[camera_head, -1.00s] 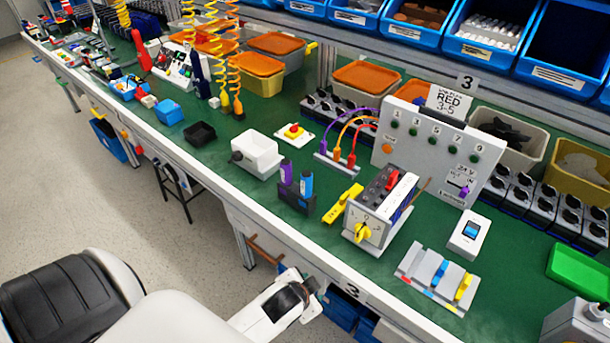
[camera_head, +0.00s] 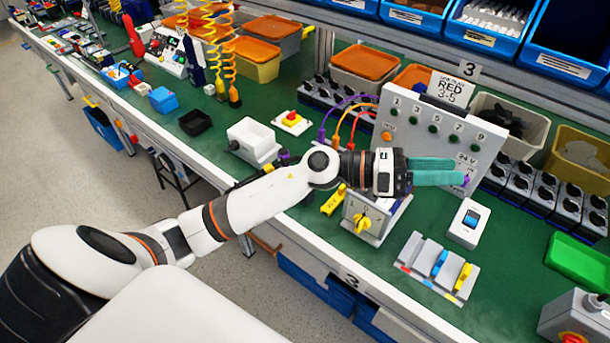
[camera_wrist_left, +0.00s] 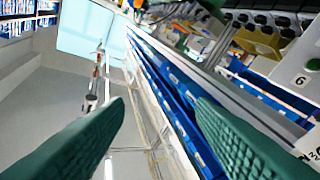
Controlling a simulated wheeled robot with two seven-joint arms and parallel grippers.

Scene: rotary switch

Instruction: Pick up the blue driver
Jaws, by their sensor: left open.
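The blue driver stood beside a purple driver in a dark holder in the earlier head view. My left arm now covers it there. Only the top of the purple driver (camera_head: 284,157) shows above the arm. My left gripper (camera_head: 464,172), with teal fingers, is over the bench, in front of the grey numbered panel and right of where the holder was seen. It is open. In the left wrist view the two green fingers (camera_wrist_left: 160,105) stand wide apart with nothing between them, and no blue driver is recognisable.
The switch box with a yellow knob (camera_head: 362,222) is below my wrist, partly covered. The numbered panel (camera_head: 440,130) stands close behind the fingers.

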